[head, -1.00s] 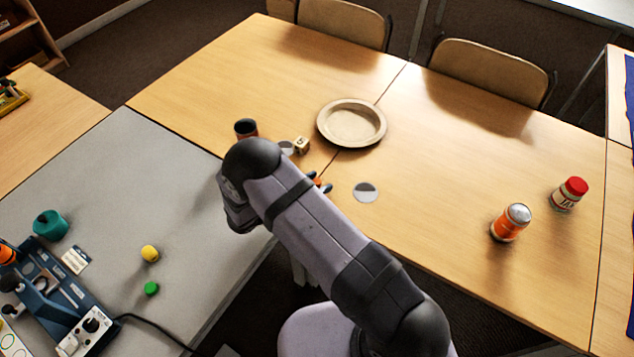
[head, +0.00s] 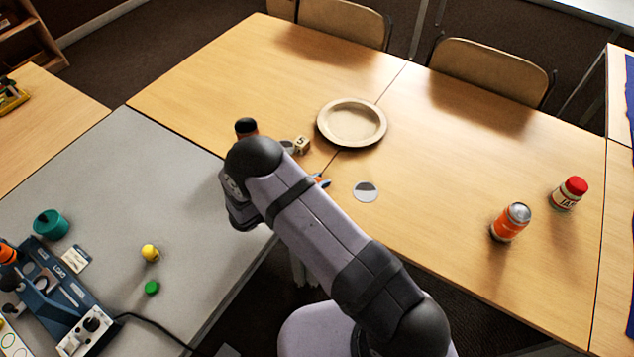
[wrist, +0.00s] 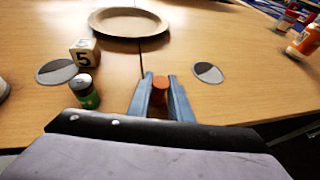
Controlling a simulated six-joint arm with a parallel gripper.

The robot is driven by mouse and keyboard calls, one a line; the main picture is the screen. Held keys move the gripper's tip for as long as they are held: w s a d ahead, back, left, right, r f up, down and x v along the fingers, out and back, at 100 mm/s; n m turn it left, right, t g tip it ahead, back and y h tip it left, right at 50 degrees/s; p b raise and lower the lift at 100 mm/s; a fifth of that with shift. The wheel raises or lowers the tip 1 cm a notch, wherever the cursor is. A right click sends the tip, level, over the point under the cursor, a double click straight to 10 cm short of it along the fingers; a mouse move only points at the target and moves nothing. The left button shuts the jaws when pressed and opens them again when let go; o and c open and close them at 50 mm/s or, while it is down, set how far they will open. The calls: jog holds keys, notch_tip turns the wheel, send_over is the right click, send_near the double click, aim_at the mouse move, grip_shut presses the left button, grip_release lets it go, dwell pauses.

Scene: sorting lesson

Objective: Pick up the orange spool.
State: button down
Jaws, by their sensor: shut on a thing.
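The orange spool (wrist: 160,82) is between the two blue fingers of my gripper (wrist: 160,92) in the wrist view, with its round top showing. The fingers are shut on it from both sides. Its lower part is hidden by the fingers and the wrist. In the head view my arm covers most of the gripper; only a blue fingertip (head: 322,181) and a sliver of orange show, near the table's front edge. I cannot tell whether the spool still touches the table.
A round plate (head: 323,132) stands behind. An orange can (head: 510,222) and red-lidded jar (head: 569,193) stand at right. The table between is clear.

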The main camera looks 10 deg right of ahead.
aim_at(317, 180)
jog(key=shift+r+b, duration=0.55)
jog(key=shift+r, duration=4.35)
